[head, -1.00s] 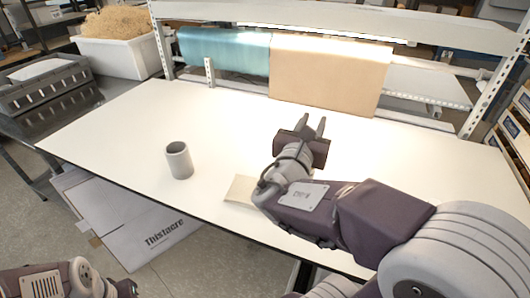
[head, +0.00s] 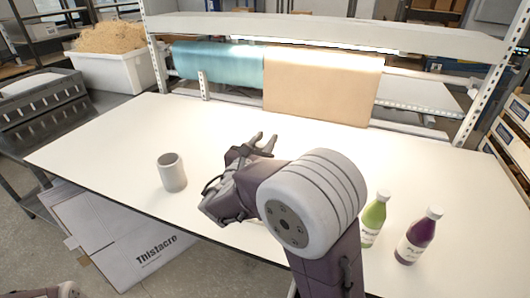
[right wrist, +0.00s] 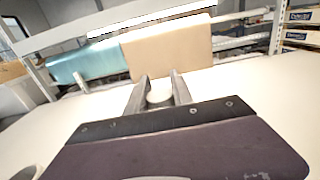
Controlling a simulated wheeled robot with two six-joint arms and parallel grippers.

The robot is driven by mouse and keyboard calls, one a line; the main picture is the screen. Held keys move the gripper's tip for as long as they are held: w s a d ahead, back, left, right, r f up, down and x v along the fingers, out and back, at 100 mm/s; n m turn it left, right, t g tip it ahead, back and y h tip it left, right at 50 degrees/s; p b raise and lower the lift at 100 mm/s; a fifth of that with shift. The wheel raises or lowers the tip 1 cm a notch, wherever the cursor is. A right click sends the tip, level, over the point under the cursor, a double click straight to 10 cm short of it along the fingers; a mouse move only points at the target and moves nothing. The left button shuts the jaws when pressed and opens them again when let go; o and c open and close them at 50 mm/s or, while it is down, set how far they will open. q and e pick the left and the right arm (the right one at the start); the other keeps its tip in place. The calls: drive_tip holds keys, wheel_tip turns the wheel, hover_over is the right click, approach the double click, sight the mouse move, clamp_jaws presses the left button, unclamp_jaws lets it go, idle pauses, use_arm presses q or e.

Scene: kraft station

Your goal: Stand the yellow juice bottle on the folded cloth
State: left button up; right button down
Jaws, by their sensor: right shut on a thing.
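My right gripper (head: 264,143) is over the middle of the white table, pointing toward the back. In the right wrist view its fingers are shut on a round white cap (right wrist: 159,98). The body under the cap is hidden, so its colour cannot be told; no yellow juice bottle shows elsewhere. The folded cloth is almost wholly hidden behind my right arm; only a pale sliver (head: 256,222) shows near the front edge. My left gripper is out of view; only a bit of my left arm shows at the bottom left corner.
A grey cup (head: 172,173) stands left of my right gripper. A green bottle (head: 373,222) and a purple bottle (head: 415,240), both white-capped, stand upright at the right front. Paper rolls on a rack (head: 322,88) line the back. The table's left part (head: 110,140) is clear.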

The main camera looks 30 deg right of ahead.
wheel_tip(320, 180, down, 4)
drive_tip(key=shift+r+b, duration=0.1)
drive_tip(key=shift+b, duration=0.2)
drive_tip(key=shift+s, duration=0.1)
drive_tip(key=shift+f+b, duration=0.65)
drive_tip(key=shift+f, duration=0.05)
drive_tip(key=shift+s, duration=0.1)
drive_tip(key=c, duration=1.2)
unclamp_jaws()
drive_tip(key=shift+o, duration=0.5)
drive_tip(key=shift+w, duration=0.2)
drive_tip(key=shift+s+r+p, duration=0.1)
drive_tip(key=shift+r+p, duration=0.45)
drive_tip(key=shift+s+a+r+p, duration=0.1)
drive_tip(key=shift+a+r+p, duration=0.1)
drive_tip(key=shift+r+p, duration=0.1)
drive_tip(key=b+v, duration=0.1)
drive_tip(key=v, duration=1)
drive_tip(key=shift+s+f, duration=0.2)
drive_tip(key=shift+s, duration=0.05)
drive_tip(key=shift+a, duration=0.15)
